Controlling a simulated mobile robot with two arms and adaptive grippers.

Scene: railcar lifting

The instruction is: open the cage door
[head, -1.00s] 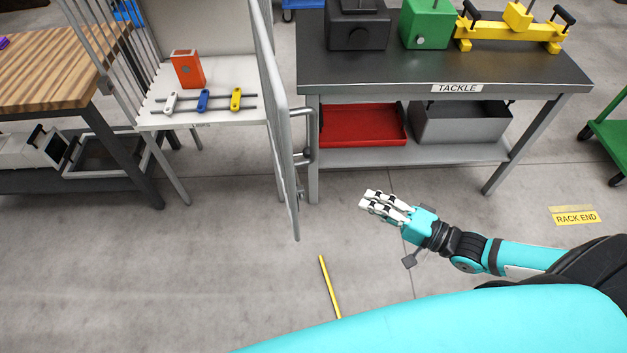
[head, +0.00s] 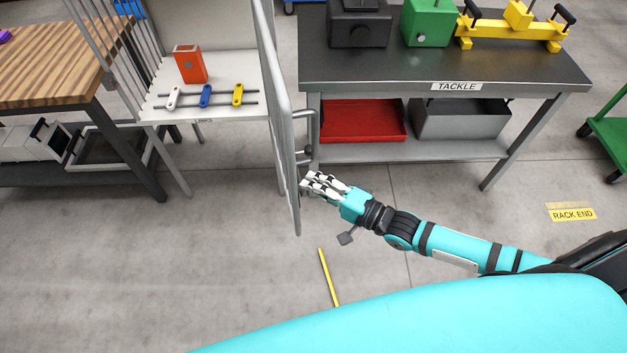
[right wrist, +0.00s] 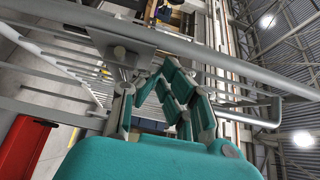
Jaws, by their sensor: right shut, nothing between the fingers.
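The grey cage door (head: 286,130) is seen nearly edge-on in the head view, swung out from the cage front, so the shelf inside is visible to its left. A bar handle (head: 309,135) sticks out from its right side. My right gripper (head: 312,183) is shut and empty, just right of the door's lower part and below the handle; whether it touches the door is unclear. In the right wrist view the fingers (right wrist: 165,92) are close to the door's grey rails (right wrist: 190,50). My left gripper is not in view.
The cage shelf (head: 218,107) holds an orange box (head: 190,64) and white, blue and yellow pieces. The tackle table (head: 400,72) stands behind and right of the door. A wooden bench (head: 50,65) is at left. A yellow strip (head: 328,277) lies on otherwise clear floor.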

